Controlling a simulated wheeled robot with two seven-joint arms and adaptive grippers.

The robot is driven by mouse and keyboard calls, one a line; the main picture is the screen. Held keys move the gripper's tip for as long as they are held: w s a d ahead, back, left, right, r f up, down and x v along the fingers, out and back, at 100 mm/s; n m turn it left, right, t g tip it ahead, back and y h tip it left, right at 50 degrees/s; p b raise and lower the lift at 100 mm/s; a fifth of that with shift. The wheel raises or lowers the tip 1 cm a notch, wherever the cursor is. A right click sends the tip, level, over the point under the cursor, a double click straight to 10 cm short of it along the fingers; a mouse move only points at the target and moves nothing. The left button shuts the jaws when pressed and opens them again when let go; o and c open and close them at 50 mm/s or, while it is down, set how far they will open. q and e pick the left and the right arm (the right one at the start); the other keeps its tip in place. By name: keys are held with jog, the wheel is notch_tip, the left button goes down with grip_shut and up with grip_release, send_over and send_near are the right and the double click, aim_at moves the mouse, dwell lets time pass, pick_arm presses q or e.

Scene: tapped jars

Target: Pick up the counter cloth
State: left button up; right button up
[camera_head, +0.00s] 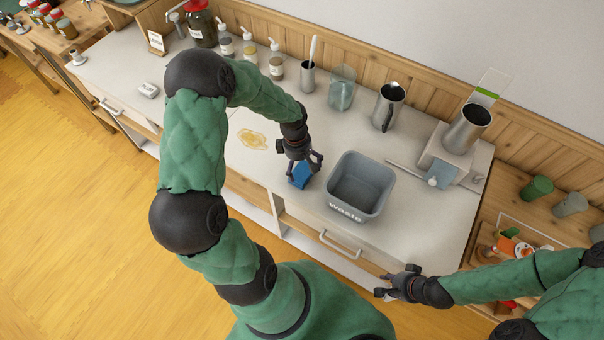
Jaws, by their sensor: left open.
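The blue counter cloth (300,176) lies folded or bunched on the white counter, just left of the grey waste bin. My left gripper (300,162) points down right over the cloth, with its fingers apart on either side of the cloth's upper part. The fingers partly hide it, and I cannot tell whether they touch it. My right gripper (383,285) is by the counter's front edge, below the bin, with its fingers apart and nothing between them.
The waste bin (338,207) stands close to the right of my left gripper. A yellowish spill (253,139) lies to the left. Pump bottles (276,68), a metal pitcher (387,108) and a steamer-like machine (446,153) line the back. A small white block (148,90) sits at far left.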

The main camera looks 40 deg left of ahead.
aim_at(302, 171)
pick_arm(q)
jog(key=f, duration=0.4)
jog(key=shift+d+f, duration=0.2)
jog(key=shift+s, duration=0.1)
jog(key=c, duration=1.2)
jog(key=shift+r, duration=0.1)
jog(key=shift+r, duration=0.55)
notch_tip(302, 171, up, 2)
jog(key=shift+r, duration=0.2)
jog(key=s+r, duration=0.2)
jog(key=s+a+r, duration=0.1)
jog(key=s+r, duration=0.1)
jog(key=r, duration=0.1)
jog(key=shift+a+p, duration=0.2)
jog(key=shift+p, duration=0.2)
jog(key=shift+c, duration=0.2)
jog(key=s+a+r, duration=0.2)
jog(key=s+r, duration=0.2)
jog(key=s, duration=0.5)
jog(key=shift+s+a+r+p, duration=0.15)
jog(key=shift+a+r+p, duration=0.1)
jog(key=shift+a+p, duration=0.15)
